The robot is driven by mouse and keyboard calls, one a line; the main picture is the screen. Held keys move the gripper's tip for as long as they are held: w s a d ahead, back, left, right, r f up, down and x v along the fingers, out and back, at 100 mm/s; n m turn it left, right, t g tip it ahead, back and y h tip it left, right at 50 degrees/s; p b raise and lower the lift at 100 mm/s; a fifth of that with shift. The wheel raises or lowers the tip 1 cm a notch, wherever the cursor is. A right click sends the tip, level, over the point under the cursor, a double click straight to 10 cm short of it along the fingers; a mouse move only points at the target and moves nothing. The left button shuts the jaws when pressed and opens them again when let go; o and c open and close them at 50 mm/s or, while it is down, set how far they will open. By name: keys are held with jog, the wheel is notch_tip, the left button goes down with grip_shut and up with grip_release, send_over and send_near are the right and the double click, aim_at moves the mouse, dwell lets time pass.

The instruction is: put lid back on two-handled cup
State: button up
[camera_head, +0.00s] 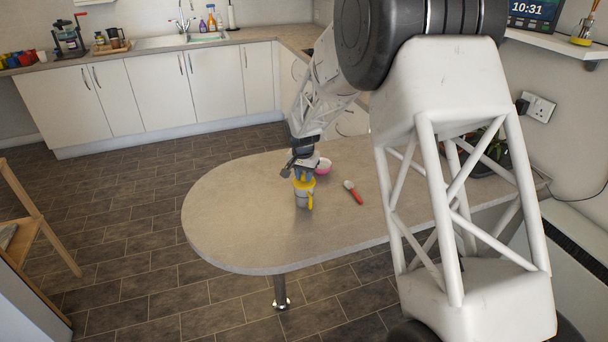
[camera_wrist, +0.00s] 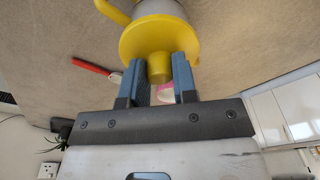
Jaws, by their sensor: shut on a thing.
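The two-handled cup (camera_head: 303,198) is grey with yellow handles and stands upright on the rounded counter. It also shows in the wrist view (camera_wrist: 163,8), partly cut off by the top edge. The yellow lid (camera_wrist: 150,38) is a round disc with a short stub in its middle. My gripper (camera_wrist: 157,62) has its two blue fingers on either side of this stub and is shut on it. In the head view my gripper (camera_head: 304,174) points down over the cup. The lid is over the cup's mouth; I cannot tell whether it is fully seated.
A pink and white bowl (camera_head: 323,167) stands just behind the cup. A red-handled utensil (camera_head: 353,192) lies to the right on the counter (camera_head: 240,210). A dark plant tray (camera_head: 487,160) is farther right. The counter's left part is clear.

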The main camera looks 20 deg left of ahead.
dwell(0.3)
jog(key=o, duration=1.5)
jog(key=shift+c, duration=0.2)
jog(key=shift+r, duration=0.15)
jog(key=shift+r, duration=3.35)
jog(key=shift+c, duration=0.5)
grip_shut()
